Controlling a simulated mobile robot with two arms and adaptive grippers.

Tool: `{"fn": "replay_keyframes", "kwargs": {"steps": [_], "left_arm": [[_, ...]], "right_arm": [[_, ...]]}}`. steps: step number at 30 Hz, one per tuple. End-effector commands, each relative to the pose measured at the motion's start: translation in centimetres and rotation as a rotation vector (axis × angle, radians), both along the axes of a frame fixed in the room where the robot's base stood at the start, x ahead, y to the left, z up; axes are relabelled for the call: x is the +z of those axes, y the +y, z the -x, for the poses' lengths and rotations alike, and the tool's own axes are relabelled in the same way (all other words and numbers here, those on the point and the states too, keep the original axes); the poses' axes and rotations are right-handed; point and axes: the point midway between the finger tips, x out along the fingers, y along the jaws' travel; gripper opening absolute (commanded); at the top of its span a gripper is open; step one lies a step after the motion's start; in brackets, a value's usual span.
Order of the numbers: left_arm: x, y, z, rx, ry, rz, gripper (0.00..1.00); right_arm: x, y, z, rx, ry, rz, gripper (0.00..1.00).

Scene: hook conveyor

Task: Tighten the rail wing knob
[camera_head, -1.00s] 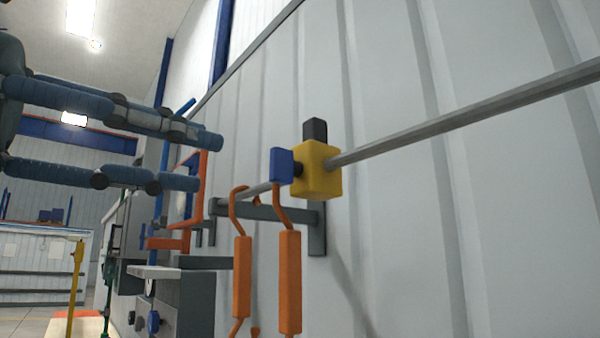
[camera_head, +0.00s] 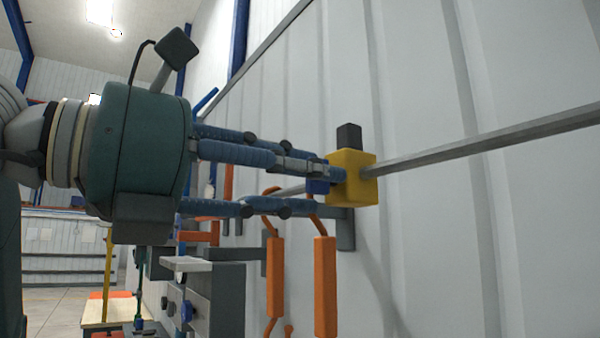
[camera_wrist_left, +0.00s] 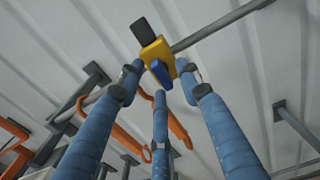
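The blue wing knob (camera_head: 317,187) sits on the left face of a yellow block (camera_head: 352,180) on the grey rail (camera_head: 480,147). In the left wrist view the knob (camera_wrist_left: 160,73) lies between the spread blue fingertips, apart from at least the lower one. My left gripper (camera_head: 325,190) comes in from the left, its fingers open and pointing at the block. In the head view a finger partly hides the knob, and I cannot tell whether any finger touches it. My right gripper is not in view.
Orange hooks (camera_head: 325,285) hang just below my left fingers. A grey bracket (camera_head: 345,230) holds the rail to the ribbed white wall (camera_head: 440,240). A grey fixture (camera_head: 215,295) stands lower left. The wall right of the block is clear below the rail.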

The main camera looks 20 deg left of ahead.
Motion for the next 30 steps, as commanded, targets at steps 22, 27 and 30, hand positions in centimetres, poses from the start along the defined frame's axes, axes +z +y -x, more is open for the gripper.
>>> {"fn": "replay_keyframes", "kwargs": {"steps": [22, 27, 30], "left_arm": [[0.2, 0.1, 0.0, 0.002, -0.079, -0.097, 0.00], [0.3, 0.2, 0.0, 0.003, -0.162, -0.203, 0.00], [0.4, 0.2, 0.0, 0.003, -0.219, -0.278, 0.00]], "right_arm": [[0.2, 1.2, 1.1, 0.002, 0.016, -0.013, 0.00], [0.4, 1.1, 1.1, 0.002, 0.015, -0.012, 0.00], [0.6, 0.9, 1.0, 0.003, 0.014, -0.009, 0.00]]}}
